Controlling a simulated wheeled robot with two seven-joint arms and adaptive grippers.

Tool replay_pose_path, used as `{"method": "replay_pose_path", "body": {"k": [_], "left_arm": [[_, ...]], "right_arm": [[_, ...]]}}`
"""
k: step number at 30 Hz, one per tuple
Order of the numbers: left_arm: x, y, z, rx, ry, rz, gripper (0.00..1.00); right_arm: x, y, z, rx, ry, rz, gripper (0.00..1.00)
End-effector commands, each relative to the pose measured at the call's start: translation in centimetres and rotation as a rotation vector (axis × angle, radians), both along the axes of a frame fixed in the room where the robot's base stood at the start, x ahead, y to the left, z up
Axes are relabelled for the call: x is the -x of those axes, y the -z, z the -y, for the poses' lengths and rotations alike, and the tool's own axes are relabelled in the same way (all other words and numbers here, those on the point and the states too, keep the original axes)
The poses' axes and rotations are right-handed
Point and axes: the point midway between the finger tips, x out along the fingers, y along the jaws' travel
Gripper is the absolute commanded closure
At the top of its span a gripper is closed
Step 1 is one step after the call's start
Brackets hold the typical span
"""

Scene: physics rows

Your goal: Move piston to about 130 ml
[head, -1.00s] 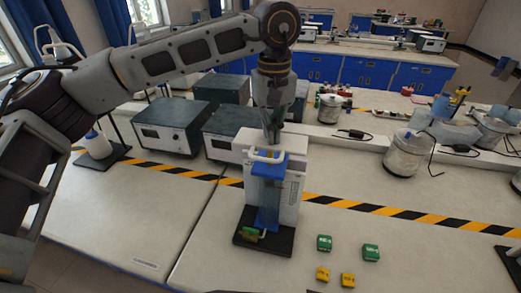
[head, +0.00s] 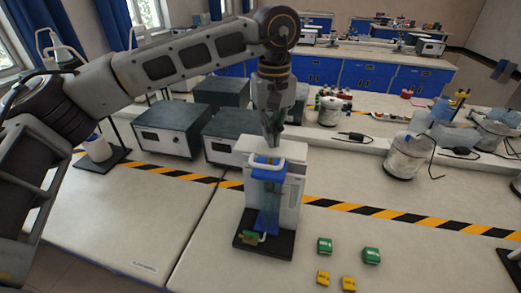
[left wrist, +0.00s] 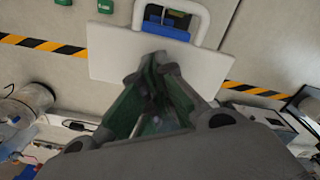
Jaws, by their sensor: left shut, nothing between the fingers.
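The piston apparatus stands upright on the bench, with a tall white back panel (head: 290,195), a dark base (head: 262,243) and a clear cylinder with blue parts. Its piston has a white loop handle (head: 266,161) above a blue top (head: 268,174). The handle (left wrist: 196,16) and blue part (left wrist: 168,31) also show in the left wrist view, beyond the panel's flat white top (left wrist: 115,52). My left gripper (head: 272,144) points down above the apparatus, shut and empty. Its fingertips (left wrist: 160,60) appear over the panel top, behind the handle; contact cannot be told. The scale is too small to read.
Green blocks (head: 325,246) and yellow blocks (head: 348,284) lie front right of the apparatus. Grey boxes (head: 168,128) stand behind left. A white pot (head: 403,158) with a cable stands right.

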Motion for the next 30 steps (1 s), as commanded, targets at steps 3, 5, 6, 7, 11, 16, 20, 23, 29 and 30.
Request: {"method": "replay_pose_path", "body": {"k": [3, 5, 6, 7, 11, 16, 20, 23, 29, 30], "left_arm": [[0.0, -1.0, 0.0, 0.0, 0.0, 0.0, 1.0], [0.0, -1.3, 0.0, 0.0, 0.0, 0.0, 1.0], [0.0, -1.6, 0.0, 0.001, 0.0, 0.0, 1.0], [0.0, -1.8, 0.0, 0.001, 0.0, 0.0, 1.0], [0.0, -2.6, 0.0, 0.002, 0.0, 0.001, 1.0], [0.0, -3.6, 0.0, 0.002, 0.0, 0.001, 1.0], [0.0, -4.4, 0.0, 0.001, 0.0, 0.0, 1.0], [0.0, -5.0, 0.0, 0.001, 0.0, 0.0, 1.0], [0.0, -5.9, 0.0, 0.001, 0.0, 0.0, 1.0], [0.0, -5.9, 0.0, 0.001, 0.0, 0.0, 1.0]], "right_arm": [[0.0, -0.7, 0.0, 0.0, 0.0, 0.0, 0.6], [0.0, -0.9, 0.0, 0.0, 0.0, 0.0, 0.6], [0.0, -1.0, 0.0, 0.0, 0.0, 0.0, 0.6], [0.0, -1.2, 0.0, 0.0, 0.0, 0.0, 0.6], [0.0, -1.7, 0.0, 0.0, 0.0, 0.0, 0.6], [0.0, -2.3, 0.2, 0.002, -0.001, 0.0, 0.6], [0.0, -2.8, 0.4, 0.004, -0.002, 0.001, 0.6], [0.0, -3.2, 0.5, 0.005, -0.002, 0.0, 0.6], [-0.1, -3.8, 0.6, 0.006, -0.001, 0.0, 0.6], [-0.1, -3.8, 0.6, 0.006, -0.001, 0.0, 0.6]]}}
